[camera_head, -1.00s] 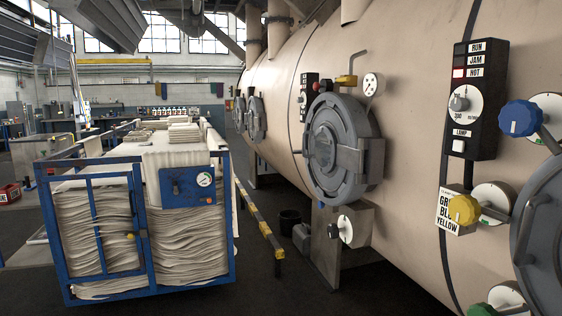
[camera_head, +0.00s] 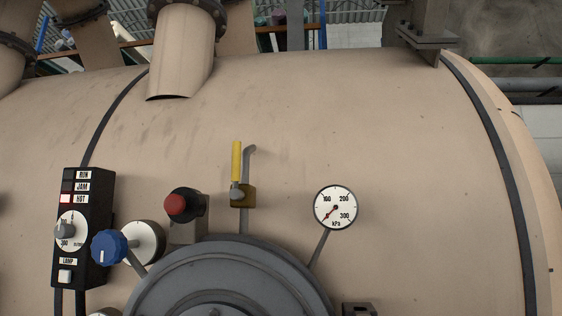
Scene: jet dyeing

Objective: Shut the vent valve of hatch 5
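The vent valve is a small brass-coloured body (camera_head: 243,195) on a thin pipe above a grey round hatch (camera_head: 228,282). Its yellow lever (camera_head: 237,161) stands upright, roughly in line with the pipe, whose bent outlet shows just right of it. The hatch is cut off by the bottom edge, and no hatch number shows. A white kPa gauge (camera_head: 335,207) on a stalk stands right of the valve, its red needle pointing to the lower left. Neither of my grippers is in view.
Left of the valve are a red knob (camera_head: 175,205), a blue knob (camera_head: 109,247) with a white dial (camera_head: 143,242), and a black control box (camera_head: 84,228) with RUN and JAM labels. The tan vessel wall (camera_head: 430,170) is bare right of the gauge.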

